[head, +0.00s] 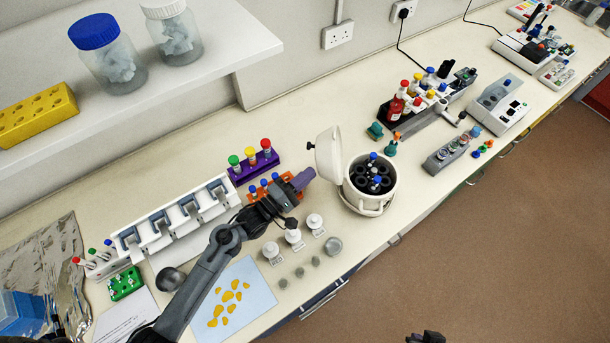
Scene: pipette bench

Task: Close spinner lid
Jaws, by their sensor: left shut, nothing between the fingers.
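The spinner (376,207) is a round white pot on the bench, with a dark rotor inside holding blue-capped tubes. Its white lid (328,156) is open and stands up on the left side of the pot. My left gripper (304,178) is shut and empty, with purplish fingertips, just left of the lid. I cannot tell whether the tips touch the lid. A dark part at the bottom edge appears to be my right gripper (427,338); it is mostly cut off and far from the spinner.
An orange rack (256,194) sits under my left gripper, and a purple tube rack (254,167) is behind it. A tube holder (452,152) is right of the spinner. The bench's front edge is close to the pot.

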